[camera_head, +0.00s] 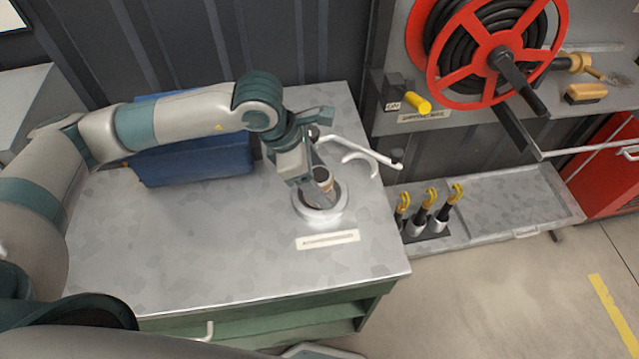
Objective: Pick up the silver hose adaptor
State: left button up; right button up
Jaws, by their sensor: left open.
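The silver hose adaptor (321,213) appears as a round silver ring with a darker, tan-edged middle, on the right part of the grey metal worktop (230,255). My left gripper (323,190) comes down over it from above, its fingers open at the middle of the ring. The fingers hide part of the adaptor, and I cannot tell whether they touch it. My right gripper is not in view.
A blue box (190,160) stands behind my left arm. A white curved handle (360,150) is close to the gripper's right. A label (328,240) lies in front of the adaptor. A red hose reel (498,55) hangs at upper right. The worktop's front left is clear.

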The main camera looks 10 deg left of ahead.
aim_at(323, 174)
pick_arm(q)
jog(key=c, duration=1.3)
jog(key=shift+c, duration=0.4)
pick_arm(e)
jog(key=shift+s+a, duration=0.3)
pick_arm(q)
jog(key=shift+r, duration=0.1)
